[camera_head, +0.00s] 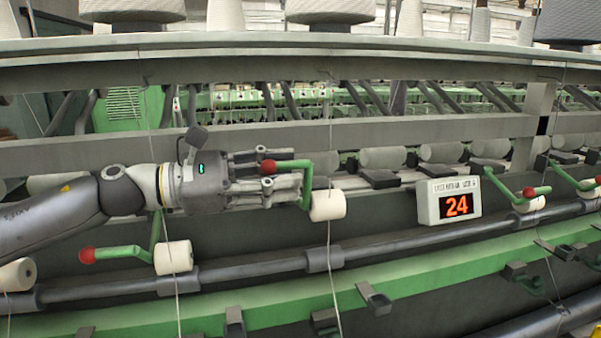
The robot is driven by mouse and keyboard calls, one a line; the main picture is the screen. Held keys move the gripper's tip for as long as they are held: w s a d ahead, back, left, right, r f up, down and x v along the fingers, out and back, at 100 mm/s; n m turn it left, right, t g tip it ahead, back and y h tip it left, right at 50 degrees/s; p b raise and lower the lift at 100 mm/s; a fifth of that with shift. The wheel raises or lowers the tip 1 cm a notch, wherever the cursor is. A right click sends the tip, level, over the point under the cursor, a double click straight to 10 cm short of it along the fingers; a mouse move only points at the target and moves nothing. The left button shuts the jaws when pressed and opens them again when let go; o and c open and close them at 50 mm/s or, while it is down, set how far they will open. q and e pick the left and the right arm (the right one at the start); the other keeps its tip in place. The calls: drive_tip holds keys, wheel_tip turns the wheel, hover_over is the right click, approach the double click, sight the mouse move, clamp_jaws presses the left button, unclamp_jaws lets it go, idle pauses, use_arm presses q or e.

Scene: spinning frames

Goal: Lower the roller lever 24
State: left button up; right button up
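The display box (446,200) reads 24 in orange digits and is fixed to the machine right of centre. Left of it is a green lever (308,184) with a red ball (268,167) at its end and a white roller (327,206) at its lower right. The lever's bar runs level from the ball, then bends down beside the roller. My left gripper (289,183) reaches in from the left, its fingers overlapping the ball and the bar in the picture. I cannot tell whether they touch or grip the lever. My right gripper is out of view.
Another green lever with a red ball (87,255) and a white roller (173,257) sits below my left arm. More levers (501,185) are at the right. A dark rail (245,276) runs below the rollers. Thin threads (332,270) hang in front. Grey beams cross above.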

use_arm(q)
drive_tip(key=v, duration=0.8)
drive_tip(key=shift+a, duration=0.2)
